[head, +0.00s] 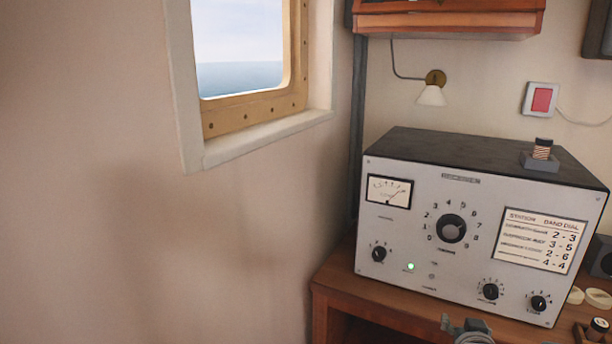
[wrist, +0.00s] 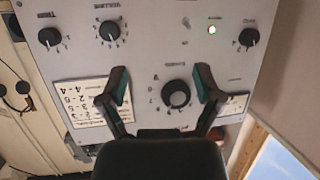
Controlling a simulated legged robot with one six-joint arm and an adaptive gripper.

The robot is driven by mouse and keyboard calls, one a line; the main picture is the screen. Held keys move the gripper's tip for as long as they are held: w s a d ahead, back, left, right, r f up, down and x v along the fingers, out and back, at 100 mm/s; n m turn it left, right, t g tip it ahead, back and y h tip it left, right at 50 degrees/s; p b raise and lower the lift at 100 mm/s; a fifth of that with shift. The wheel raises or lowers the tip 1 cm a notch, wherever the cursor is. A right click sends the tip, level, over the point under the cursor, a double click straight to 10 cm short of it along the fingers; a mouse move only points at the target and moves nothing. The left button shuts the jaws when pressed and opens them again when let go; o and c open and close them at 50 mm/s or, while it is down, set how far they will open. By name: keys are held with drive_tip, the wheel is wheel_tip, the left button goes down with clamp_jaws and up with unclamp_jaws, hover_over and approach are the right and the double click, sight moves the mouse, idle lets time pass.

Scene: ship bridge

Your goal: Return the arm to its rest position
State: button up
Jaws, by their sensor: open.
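My gripper (wrist: 163,90) shows in the wrist view, with its two fingers spread apart and nothing between them. The radio's grey front panel, seen upside down, lies beyond the fingers, and the large tuning knob (wrist: 177,95) appears between them, near the right finger. I cannot tell how far the fingers are from the panel. In the head view, part of my gripper (head: 468,330) shows at the bottom edge, below the radio (head: 330,225)'s level; its fingertips are mostly cut off. The radio (head: 455,275) stands upright on the wooden desk, with its green lamp lit.
The wooden desk (head: 335,290) has its left edge beside the bare wall. A small block with a coil (head: 541,155) sits on the radio's top. Pale round pieces (head: 597,298) lie right of the radio. A lamp (head: 431,95) and shelf (head: 450,20) are above. Free room lies left.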

drive_tip(key=s+a+r+n+g+y, duration=0.2)
drive_tip(key=s+a+g, duration=0.1)
drive_tip(key=s+a, duration=0.6)
drive_tip(key=s+a+r+n+g+y, duration=0.2)
drive_tip(key=s+a+r+g+y, duration=0.1)
drive_tip(key=s+a, duration=0.6)
drive_tip(key=shift+a+r+g, duration=0.3)
drive_tip(key=shift+a+g, duration=0.3)
drive_tip(key=shift+g, duration=0.2)
